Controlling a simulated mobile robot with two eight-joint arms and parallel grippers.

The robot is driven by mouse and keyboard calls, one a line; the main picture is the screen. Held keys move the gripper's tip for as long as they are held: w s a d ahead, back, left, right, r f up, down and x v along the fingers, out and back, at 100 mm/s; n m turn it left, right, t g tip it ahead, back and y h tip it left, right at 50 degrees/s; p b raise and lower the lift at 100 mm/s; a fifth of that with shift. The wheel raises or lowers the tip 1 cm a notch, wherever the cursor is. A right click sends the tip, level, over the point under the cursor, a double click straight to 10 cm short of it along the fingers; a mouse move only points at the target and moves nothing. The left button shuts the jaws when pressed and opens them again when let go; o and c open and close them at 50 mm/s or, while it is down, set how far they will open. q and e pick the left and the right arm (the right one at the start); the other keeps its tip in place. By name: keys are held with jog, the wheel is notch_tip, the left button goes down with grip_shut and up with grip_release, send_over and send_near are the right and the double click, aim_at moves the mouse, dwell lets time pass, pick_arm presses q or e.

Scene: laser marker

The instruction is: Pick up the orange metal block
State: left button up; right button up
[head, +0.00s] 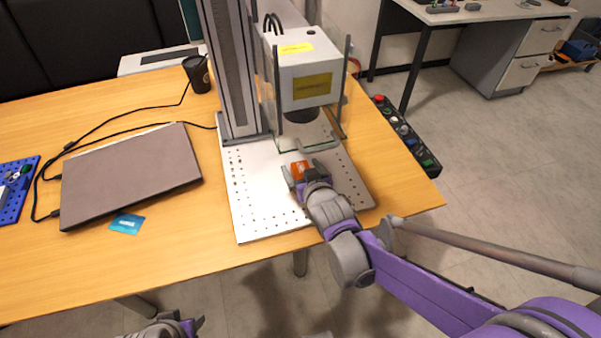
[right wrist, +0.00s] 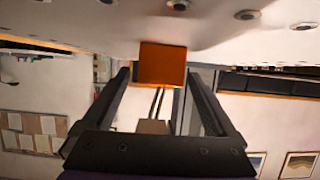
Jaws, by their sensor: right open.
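The orange metal block (head: 299,167) sits on the perforated metal plate (head: 257,215) of the laser marker, just in front of its clear guard. My right gripper (head: 302,170) is open at the block, with a finger toward each side of it. In the right wrist view the block (right wrist: 162,62) shows at the fingertips, with a gap visible beside it; I cannot tell whether either finger touches it. My left gripper (head: 188,325) is low at the bottom edge, away from the block, and mostly cut off.
The laser head (head: 305,75) and its column (head: 232,70) stand over the plate. A closed laptop (head: 130,172), a blue card (head: 127,224) and a black cup (head: 197,74) are on the left. A control panel (head: 405,132) lines the table's right edge. The front left tabletop is clear.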

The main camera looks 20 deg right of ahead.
jog(key=shift+w+f, duration=0.15)
jog(key=shift+w, duration=0.15)
grip_shut()
dwell(0.3)
